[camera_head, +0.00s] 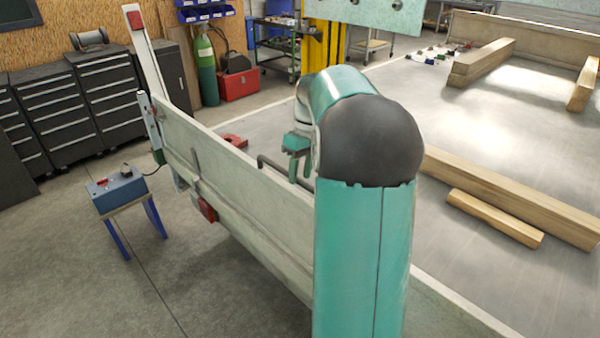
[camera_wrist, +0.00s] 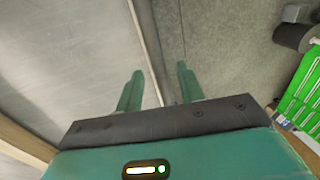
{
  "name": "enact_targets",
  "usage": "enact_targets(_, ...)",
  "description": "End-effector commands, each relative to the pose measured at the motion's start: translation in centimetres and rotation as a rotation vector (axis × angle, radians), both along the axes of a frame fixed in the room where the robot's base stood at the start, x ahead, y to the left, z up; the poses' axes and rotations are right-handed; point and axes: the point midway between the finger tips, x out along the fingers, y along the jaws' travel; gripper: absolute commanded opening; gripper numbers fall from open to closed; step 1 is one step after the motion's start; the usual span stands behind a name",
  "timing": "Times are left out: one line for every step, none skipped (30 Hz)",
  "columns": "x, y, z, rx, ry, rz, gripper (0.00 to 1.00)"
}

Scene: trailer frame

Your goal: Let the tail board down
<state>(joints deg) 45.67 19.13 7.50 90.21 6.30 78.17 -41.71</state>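The tail board (camera_head: 245,190) is a pale panel standing upright along the edge of the trailer bed (camera_head: 500,110). A tall post (camera_head: 150,65) with a red lamp rises at its far end, with a grey and green latch-like fitting (camera_head: 151,122) by it.
A blue box (camera_head: 117,191) on a blue-legged stand is on the floor left of the trailer, with a cable toward the latch. Timber beams (camera_head: 510,195) lie on the bed. Drawer cabinets (camera_head: 80,95) line the left wall. The floor (camera_head: 70,270) at front left is clear.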

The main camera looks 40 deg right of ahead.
Motion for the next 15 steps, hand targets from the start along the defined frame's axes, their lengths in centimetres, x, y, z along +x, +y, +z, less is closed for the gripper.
enact_targets(0.01,0.06,-0.35,0.001,0.001,0.0,0.38)
enact_targets(0.03,0.08,-0.49,0.0,0.001,0.0,0.38)
enact_targets(0.1,0.11,-0.63,0.0,0.0,0.0,0.38)
enact_targets(0.12,0.11,-0.69,0.0,0.0,0.0,0.38)
enact_targets(0.12,0.13,-0.73,0.0,0.0,0.0,0.38)
enact_targets(0.12,0.13,-0.74,0.0,0.0,0.0,0.38)
enact_targets(0.12,0.13,-0.73,-0.001,0.0,0.0,0.38)
enact_targets(0.12,0.13,-0.72,0.0,0.0,0.0,0.38)
enact_targets(0.12,0.12,-0.71,-0.001,0.0,0.0,0.38)
enact_targets(0.12,0.12,-0.7,0.0,0.0,0.0,0.38)
enact_targets(0.12,0.12,-0.7,0.0,0.0,0.0,0.36)
enact_targets(0.11,0.12,-0.69,0.0,0.0,0.0,0.28)
enact_targets(0.11,0.13,-0.69,0.0,0.0,0.001,0.22)
enact_targets(0.11,0.13,-0.69,0.0,0.0,0.001,0.16)
enact_targets(0.11,0.13,-0.68,-0.001,0.0,0.0,0.08)
